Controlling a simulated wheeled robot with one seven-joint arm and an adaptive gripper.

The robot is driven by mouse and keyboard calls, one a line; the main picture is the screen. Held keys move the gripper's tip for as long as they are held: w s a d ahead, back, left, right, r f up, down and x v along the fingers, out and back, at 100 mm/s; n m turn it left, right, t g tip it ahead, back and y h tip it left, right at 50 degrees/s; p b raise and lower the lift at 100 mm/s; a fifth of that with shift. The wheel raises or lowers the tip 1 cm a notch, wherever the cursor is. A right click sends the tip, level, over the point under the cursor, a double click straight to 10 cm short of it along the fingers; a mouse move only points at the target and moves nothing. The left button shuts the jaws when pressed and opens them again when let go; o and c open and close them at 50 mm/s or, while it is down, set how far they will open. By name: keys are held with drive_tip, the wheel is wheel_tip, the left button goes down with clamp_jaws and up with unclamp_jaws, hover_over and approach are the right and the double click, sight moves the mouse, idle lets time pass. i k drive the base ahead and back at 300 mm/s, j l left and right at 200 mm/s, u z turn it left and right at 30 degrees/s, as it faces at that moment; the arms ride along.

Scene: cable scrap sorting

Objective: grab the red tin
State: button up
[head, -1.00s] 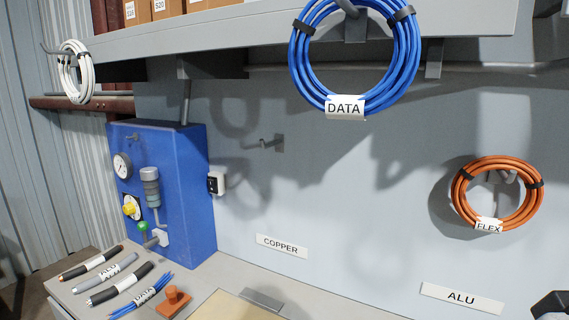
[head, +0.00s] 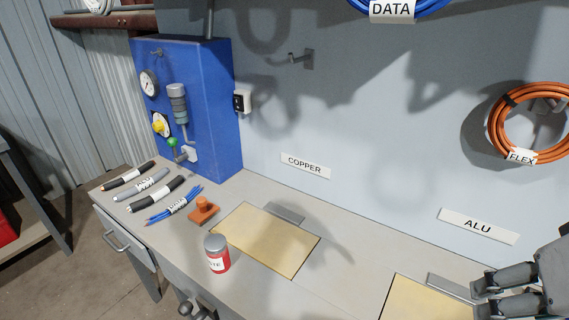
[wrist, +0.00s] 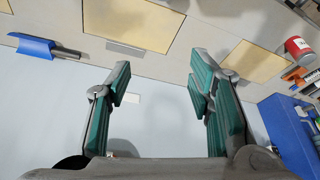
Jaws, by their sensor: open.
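The red tin (head: 217,254) has a grey lid and a white label. It stands upright on the workbench near its front edge, left of the nearer yellow panel. The wrist view shows the tin (wrist: 297,48) at the upper right edge. My gripper (head: 478,293) is at the lower right of the head view, far to the right of the tin. In the wrist view my gripper (wrist: 158,75) has its two teal-padded fingers spread wide with nothing between them.
Cable pieces (head: 143,185) and an orange-brown block (head: 203,211) lie left of a yellow panel (head: 265,240). A blue box (head: 205,110) with gauges stands behind them. An orange cable coil (head: 497,125) hangs at right.

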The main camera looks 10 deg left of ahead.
sight(215, 247)
drive_tip(key=j+u, duration=0.1)
drive_tip(key=u, duration=0.3)
drive_tip(key=i+u, duration=0.15)
drive_tip(key=u, duration=0.3)
drive_tip(key=j+u, duration=0.1)
drive_tip(key=u, duration=0.3)
drive_tip(key=i+u, duration=0.15)
drive_tip(key=u, duration=0.3)
